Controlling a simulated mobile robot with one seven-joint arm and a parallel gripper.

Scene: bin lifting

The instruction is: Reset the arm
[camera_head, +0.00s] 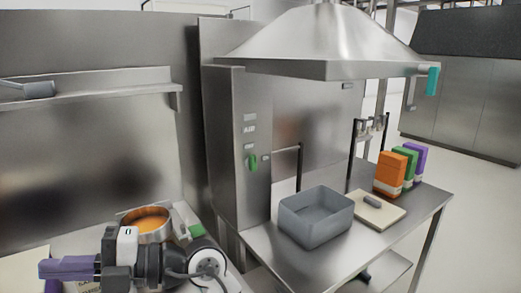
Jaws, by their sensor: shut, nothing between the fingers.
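My arm comes in at the bottom left, and its end points to the left. My gripper (45,268) has purple fingers, which are shut with nothing held. It is over the left counter, in front of and to the left of a round pot (147,237). A grey open bin (316,229) sits upright on the steel table (285,264), well to the right of my gripper and apart from it. The bin looks empty, though its floor shows only in part.
A cutting board (386,221) with a small grey object lies right of the bin. Orange (390,172), green (409,160) and purple (420,156) boxes stand behind it. A steel hood (330,45) hangs above. A wall shelf (95,88) is at upper left. Open floor lies right.

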